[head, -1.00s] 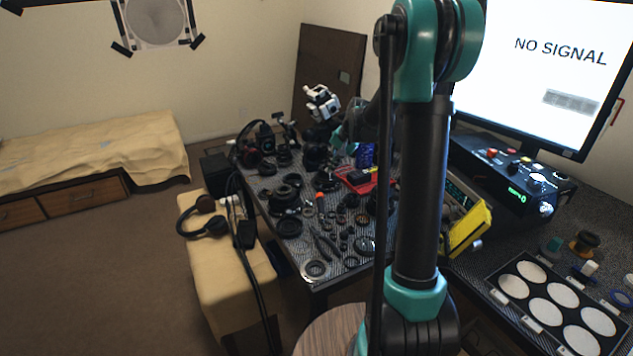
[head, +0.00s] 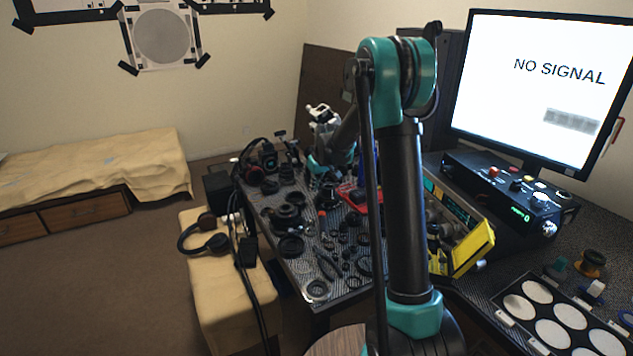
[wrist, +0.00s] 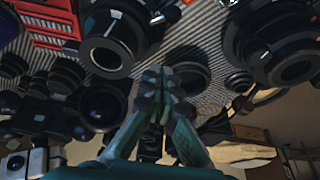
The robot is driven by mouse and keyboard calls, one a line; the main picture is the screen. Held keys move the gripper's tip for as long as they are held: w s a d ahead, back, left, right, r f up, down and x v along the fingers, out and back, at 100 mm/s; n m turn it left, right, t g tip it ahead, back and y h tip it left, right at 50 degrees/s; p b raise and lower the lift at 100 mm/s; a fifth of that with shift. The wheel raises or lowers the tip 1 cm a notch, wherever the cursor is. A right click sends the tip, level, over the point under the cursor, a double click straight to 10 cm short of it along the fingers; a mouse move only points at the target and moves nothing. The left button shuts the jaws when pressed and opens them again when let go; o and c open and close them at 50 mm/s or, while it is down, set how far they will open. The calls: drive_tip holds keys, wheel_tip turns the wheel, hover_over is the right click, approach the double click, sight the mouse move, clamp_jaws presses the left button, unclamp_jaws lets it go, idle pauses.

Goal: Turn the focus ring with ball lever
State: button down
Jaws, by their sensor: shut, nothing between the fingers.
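In the wrist view my gripper (wrist: 160,82) is shut, with its green fingers meeting and nothing between them. It points at a tabletop crowded with black lens parts. A large lens barrel (wrist: 107,55) lies to the left of the fingertips. Another lens barrel (wrist: 290,65) lies to the right. A dark ring (wrist: 190,76) lies just beyond the tips, and I cannot tell if they touch it. In the head view the fingertips are not clear among the parts at the table's far end.
The patterned table (head: 335,292) is full of rings and small tools. A yellow-edged bin (head: 473,247) stands right of my arm. A monitor (head: 535,75) and a black control box (head: 505,190) are behind. Headphones (head: 205,235) lie on the tan bench (head: 225,290).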

sight(320, 200)
drive_tip(key=x, duration=0.3)
drive_tip(key=shift+d+f, duration=0.1)
drive_tip(key=shift+f, duration=0.35)
drive_tip(key=shift+s+d+f, duration=0.1)
drive_tip(key=shift+s+d, duration=0.1)
drive_tip(key=shift+s, duration=0.35)
drive_tip(key=shift+s+d+f, duration=0.1)
drive_tip(key=shift+s+d, duration=0.15)
drive_tip(key=shift+s, duration=0.25)
drive_tip(key=shift+s+d, duration=0.3)
drive_tip(key=shift+s, duration=0.3)
drive_tip(key=shift+s+d+f, duration=0.15)
drive_tip(key=shift+s+d, duration=0.2)
drive_tip(key=shift+s, duration=0.1)
